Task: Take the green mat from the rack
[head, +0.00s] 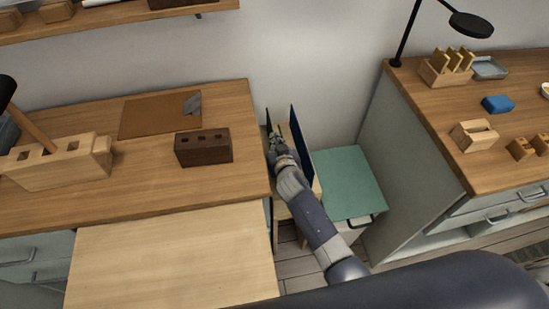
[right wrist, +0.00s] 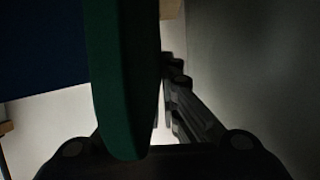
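In the head view my right gripper (head: 277,143) reaches down into the rack in the gap between the two benches. A dark blue mat (head: 300,138) stands upright just right of it. In the right wrist view the green mat (right wrist: 122,80) runs upright between the knuckles of my right gripper (right wrist: 160,70). One dark finger slants in to the mat's right edge; the other finger is hidden behind the mat. The gripper looks shut on the mat. The blue mat (right wrist: 42,50) is to its left. My left gripper is not in view.
The left bench (head: 130,205) holds a dark wood block (head: 203,147) and a pale slotted block (head: 58,163). A green-topped cabinet (head: 345,180) stands right of the rack. The right bench (head: 430,110) walls the gap.

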